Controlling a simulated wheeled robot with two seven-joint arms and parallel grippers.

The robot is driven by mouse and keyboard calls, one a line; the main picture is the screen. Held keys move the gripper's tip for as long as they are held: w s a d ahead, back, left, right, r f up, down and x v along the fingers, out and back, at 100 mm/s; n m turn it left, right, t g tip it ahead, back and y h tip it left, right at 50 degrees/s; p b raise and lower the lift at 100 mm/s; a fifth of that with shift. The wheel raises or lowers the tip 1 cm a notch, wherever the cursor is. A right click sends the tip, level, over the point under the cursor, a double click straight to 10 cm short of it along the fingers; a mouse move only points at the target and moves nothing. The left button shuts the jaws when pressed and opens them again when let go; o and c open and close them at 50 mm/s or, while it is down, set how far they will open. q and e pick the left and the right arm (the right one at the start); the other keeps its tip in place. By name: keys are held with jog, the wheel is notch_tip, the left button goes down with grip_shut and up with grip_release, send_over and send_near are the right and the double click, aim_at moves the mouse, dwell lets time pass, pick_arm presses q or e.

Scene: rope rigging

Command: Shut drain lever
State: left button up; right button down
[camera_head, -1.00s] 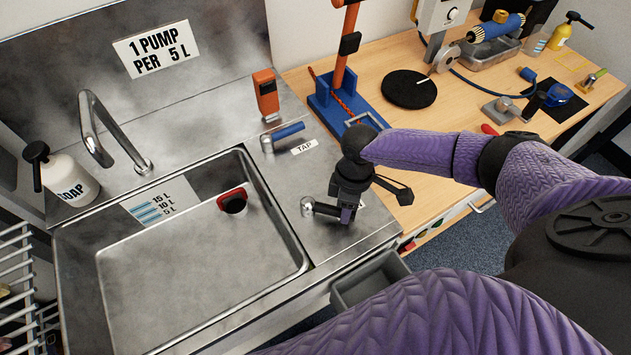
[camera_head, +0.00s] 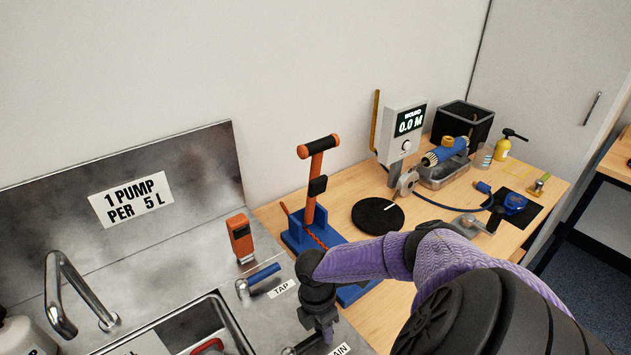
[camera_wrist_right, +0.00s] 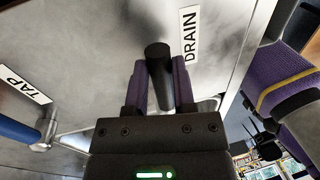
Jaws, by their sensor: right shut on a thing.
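The drain lever (camera_wrist_right: 158,62) shows in the right wrist view as a dark round handle beside the DRAIN label (camera_wrist_right: 191,35). My right gripper (camera_wrist_right: 160,85) has its purple fingers closed on both sides of this handle. In the head view my right gripper (camera_head: 326,328) points down at the counter's front right. There it hides most of the lever, and the label beside it is cut by the bottom edge. My left gripper is in neither current view.
The blue-handled tap lever (camera_head: 264,273) stands left of the gripper, by its TAP label (camera_head: 282,288). Behind it are an orange device (camera_head: 240,238) and a blue rope stand (camera_head: 300,232). The sink's faucet (camera_head: 75,285) is at the left. A wooden bench (camera_head: 360,318) adjoins on the right.

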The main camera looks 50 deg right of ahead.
pick_arm(q)
jog(key=shift+f, duration=0.1)
pick_arm(e)
jog(key=shift+w+n, duration=0.2)
jog(key=shift+n, duration=0.1)
pick_arm(q)
jog(key=shift+s+d, duration=0.1)
jog(key=shift+d, duration=0.15)
pick_arm(e)
jog(key=shift+c, duration=2.2)
grip_release()
pick_arm(q)
notch_tip(320, 180, up, 2)
jog(key=shift+a+r+p, duration=0.1)
jog(key=shift+r+p, duration=0.1)
jog(key=shift+p, duration=0.9)
pick_arm(e)
notch_tip(320, 180, up, 10)
jog(key=w, duration=0.2)
jog(key=shift+d+f, duration=0.15)
jog(key=shift+d, duration=0.15)
